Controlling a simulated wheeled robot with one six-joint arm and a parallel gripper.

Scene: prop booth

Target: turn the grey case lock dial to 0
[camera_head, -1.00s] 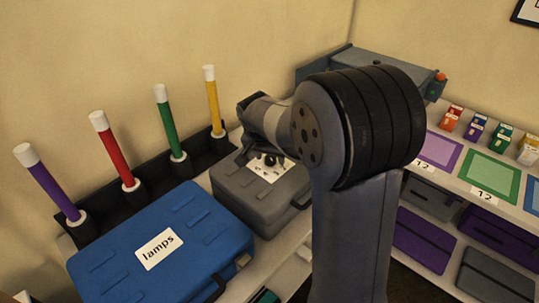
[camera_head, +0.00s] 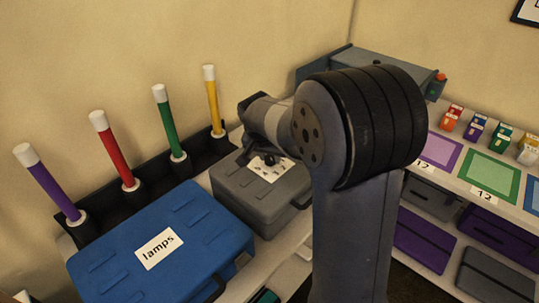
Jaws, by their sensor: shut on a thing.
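The grey case (camera_head: 240,190) lies flat and closed on the shelf, to the right of the blue case. A white dial plate (camera_head: 272,173) with dark marks is on its lid. My gripper (camera_head: 268,160) is over this plate, shut on the small dark dial knob (camera_head: 270,161) at its middle. My wrist and fingers cover part of the knob and the far side of the plate. The marks are too small to read, so I cannot tell which number the dial points to.
A blue case (camera_head: 205,215) labelled "lamps" lies close on the left. Purple, red, green and yellow tubes (camera_head: 167,122) stand in a black rack behind. A shelf with coloured squares (camera_head: 488,178) and small boxes is at right.

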